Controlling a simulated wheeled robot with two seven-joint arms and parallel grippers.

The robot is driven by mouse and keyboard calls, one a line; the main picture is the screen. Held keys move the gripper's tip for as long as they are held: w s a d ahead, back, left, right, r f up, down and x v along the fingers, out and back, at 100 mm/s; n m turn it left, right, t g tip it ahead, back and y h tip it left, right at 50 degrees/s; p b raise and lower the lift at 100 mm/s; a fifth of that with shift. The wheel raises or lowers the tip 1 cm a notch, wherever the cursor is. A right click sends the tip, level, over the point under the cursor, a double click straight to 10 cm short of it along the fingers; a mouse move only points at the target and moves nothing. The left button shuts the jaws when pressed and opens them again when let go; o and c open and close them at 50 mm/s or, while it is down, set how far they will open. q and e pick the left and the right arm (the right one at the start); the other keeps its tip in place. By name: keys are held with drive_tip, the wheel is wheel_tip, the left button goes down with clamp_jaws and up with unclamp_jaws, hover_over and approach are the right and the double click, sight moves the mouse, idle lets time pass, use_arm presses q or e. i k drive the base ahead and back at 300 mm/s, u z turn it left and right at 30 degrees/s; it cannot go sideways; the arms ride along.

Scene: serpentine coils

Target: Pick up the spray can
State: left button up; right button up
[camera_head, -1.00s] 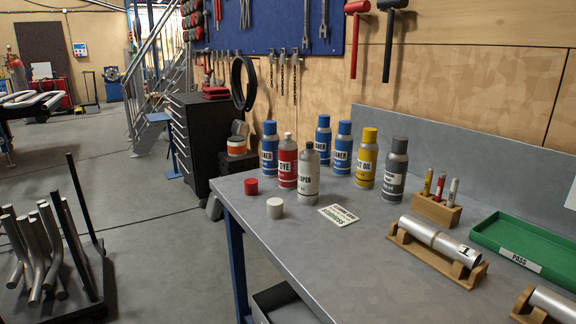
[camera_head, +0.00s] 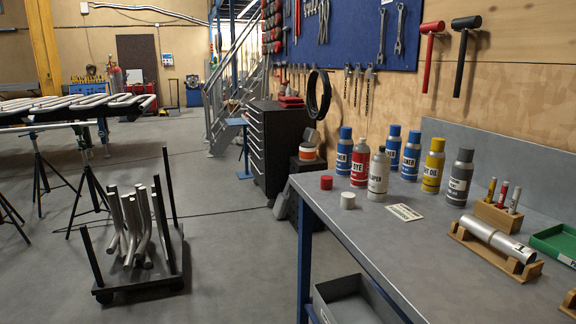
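Several spray cans stand upright on the grey workbench (camera_head: 400,240). A red can labelled DYE (camera_head: 360,166) and a white-grey can (camera_head: 378,178) stand at the front left, both without their caps. Blue cans (camera_head: 344,152), (camera_head: 393,148), (camera_head: 411,158) stand around and behind them. A yellow can (camera_head: 433,168) and a dark grey can (camera_head: 459,180) stand to the right. A red cap (camera_head: 326,182) and a white cap (camera_head: 348,200) lie on the bench's left part. Neither of my grippers is in view.
A wooden holder (camera_head: 497,217) with markers, a metal tube (camera_head: 500,238) on a wooden cradle and a green tray (camera_head: 560,240) are on the bench's right. A flat label card (camera_head: 404,212) lies near the cans. A cart of bent pipes (camera_head: 135,270) stands on the floor at left. Floor between is clear.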

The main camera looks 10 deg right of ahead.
sight(361, 152)
drive_tip(key=u, duration=0.25)
drive_tip(key=i, duration=2.35)
drive_tip(key=z, duration=3)
